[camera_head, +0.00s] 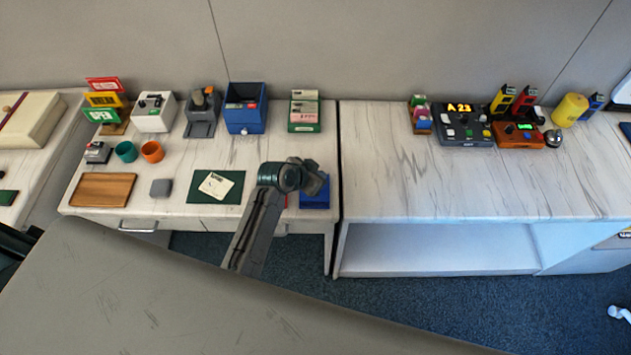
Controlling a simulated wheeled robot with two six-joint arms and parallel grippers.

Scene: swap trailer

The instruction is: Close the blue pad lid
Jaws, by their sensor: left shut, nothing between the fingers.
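A small blue box-like thing (316,201), which looks like the blue pad, sits near the front right corner of the left table. My left arm comes up from below, and its wrist and left gripper (318,182) are over and beside the back of the blue pad. The gripper is shut and holds nothing. It hides part of the pad, so I cannot tell how far its lid is open or whether the fingers touch it. A bit of red shows just left of the pad, mostly behind my arm. My right gripper is not in view.
A dark green mat (234,183) with a white card lies left of my arm. A blue open box (246,123) and a green card holder (305,128) stand at the back. The table's front edge is close to the pad. A gap separates the right table (430,185).

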